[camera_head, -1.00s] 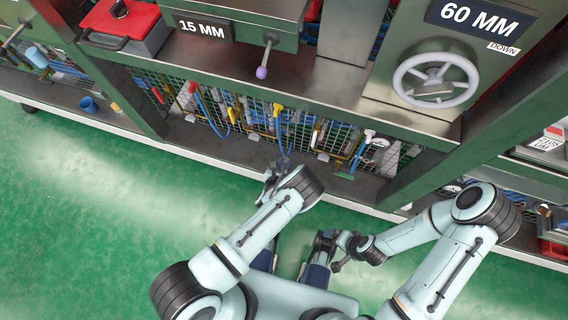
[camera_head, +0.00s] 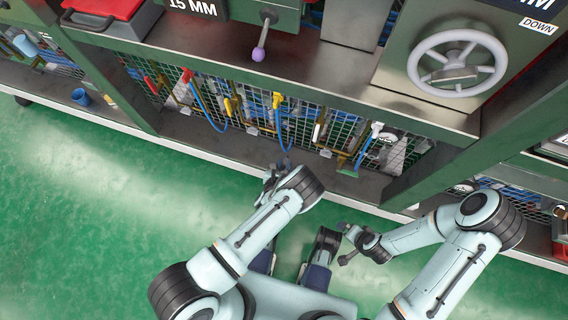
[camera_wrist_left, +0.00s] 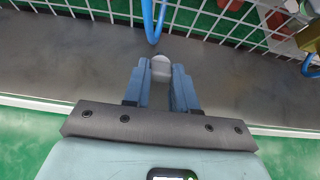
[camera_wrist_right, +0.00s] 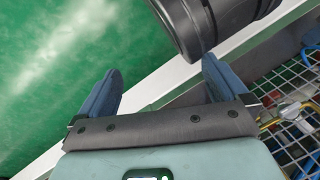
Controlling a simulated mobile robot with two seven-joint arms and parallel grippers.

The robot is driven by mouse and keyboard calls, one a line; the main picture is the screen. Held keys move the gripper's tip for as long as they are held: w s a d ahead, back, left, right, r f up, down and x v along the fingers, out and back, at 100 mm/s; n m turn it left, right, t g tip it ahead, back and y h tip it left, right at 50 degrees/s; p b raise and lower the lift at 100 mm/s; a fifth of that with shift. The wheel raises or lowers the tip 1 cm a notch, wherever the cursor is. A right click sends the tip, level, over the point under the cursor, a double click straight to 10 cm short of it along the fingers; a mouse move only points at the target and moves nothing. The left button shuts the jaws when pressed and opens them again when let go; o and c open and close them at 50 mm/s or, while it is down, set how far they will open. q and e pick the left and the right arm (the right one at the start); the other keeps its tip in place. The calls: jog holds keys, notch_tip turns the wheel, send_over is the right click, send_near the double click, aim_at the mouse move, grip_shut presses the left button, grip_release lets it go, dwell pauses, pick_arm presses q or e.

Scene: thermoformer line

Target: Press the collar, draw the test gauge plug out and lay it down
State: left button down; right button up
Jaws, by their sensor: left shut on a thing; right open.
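My left gripper (camera_head: 268,176) is low in front of the rack's bottom shelf. In the left wrist view it (camera_wrist_left: 161,76) is shut on a small pale grey rounded piece (camera_wrist_left: 161,67). A blue hose (camera_wrist_left: 154,22) comes down to this piece; whether they are joined, and whether it is the plug or its collar, I cannot tell. In the head view the blue hose (camera_head: 279,130) hangs from a yellow fitting (camera_head: 277,100). My right gripper (camera_head: 345,243) is open and empty; its fingers (camera_wrist_right: 165,85) are wide apart in the right wrist view.
A wire mesh panel with several hoses and fittings stands behind the shelf (camera_head: 225,152). A round dial (camera_head: 391,150) and another blue hose (camera_head: 364,149) are to the right. A handwheel (camera_head: 457,62) and a purple-knobbed lever (camera_head: 259,54) are above. The green floor (camera_head: 90,210) is clear.

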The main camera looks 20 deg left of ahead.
pick_arm(q)
jog(key=shift+f, duration=0.2)
pick_arm(e)
jog(key=shift+s+d+f, duration=0.1)
jog(key=shift+f, duration=0.15)
pick_arm(q)
jog(key=c, duration=0.8)
grip_release()
jog(key=p+v, duration=0.4)
jog(key=v, duration=0.9)
jog(key=shift+s+r+p, duration=0.1)
jog(key=shift+s+p, duration=0.05)
jog(key=shift+p, duration=0.15)
pick_arm(e)
jog(key=s+a+r+g, duration=0.1)
jog(key=s+a+r, duration=0.2)
jog(key=r, duration=0.3)
jog(key=shift+y, duration=0.4)
